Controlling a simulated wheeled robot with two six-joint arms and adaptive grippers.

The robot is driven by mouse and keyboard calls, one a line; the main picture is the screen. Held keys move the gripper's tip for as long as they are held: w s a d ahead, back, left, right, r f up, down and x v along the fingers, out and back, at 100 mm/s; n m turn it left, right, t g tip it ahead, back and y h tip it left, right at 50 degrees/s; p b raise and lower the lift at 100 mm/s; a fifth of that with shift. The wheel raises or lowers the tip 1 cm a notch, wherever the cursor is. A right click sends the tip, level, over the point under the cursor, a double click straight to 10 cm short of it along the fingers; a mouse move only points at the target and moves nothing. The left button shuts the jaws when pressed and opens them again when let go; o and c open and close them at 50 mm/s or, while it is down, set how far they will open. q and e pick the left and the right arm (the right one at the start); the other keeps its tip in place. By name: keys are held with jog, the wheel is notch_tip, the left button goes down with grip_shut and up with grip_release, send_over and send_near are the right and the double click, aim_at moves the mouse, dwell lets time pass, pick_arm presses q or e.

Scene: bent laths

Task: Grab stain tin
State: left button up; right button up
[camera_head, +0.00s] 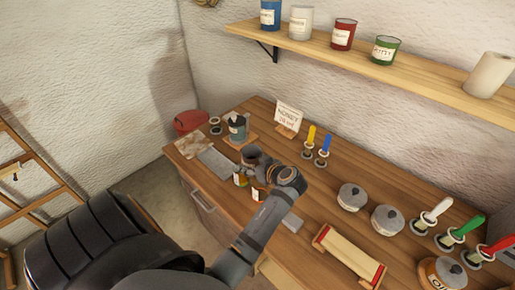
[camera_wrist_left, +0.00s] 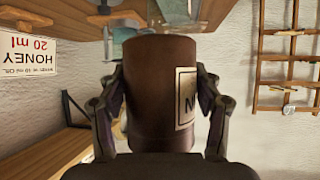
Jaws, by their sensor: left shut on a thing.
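My left gripper (camera_head: 266,168) is over the front part of the wooden workbench. It is shut on the stain tin, a dark brown cylinder (camera_wrist_left: 158,95) with a white label that is partly cut off. In the head view the tin (camera_head: 251,152) shows beyond the fingers, partly hidden by my gripper. In the wrist view the fingers (camera_wrist_left: 160,88) press on both sides of the tin. I cannot tell whether the tin touches the bench. My right gripper is not in view.
A grey lidded pot (camera_head: 237,128) stands near a honey sign (camera_head: 289,117). A wall shelf (camera_head: 350,68) holds coloured tins. A ladder-like rack (camera_head: 30,165) is at left.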

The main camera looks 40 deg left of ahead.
pick_arm(q)
jog(key=shift+s+r+p, duration=0.25)
jog(key=shift+s, duration=0.2)
jog(key=shift+s+r+p, duration=0.2)
jog(key=shift+s, duration=0.25)
dwell(0.4)
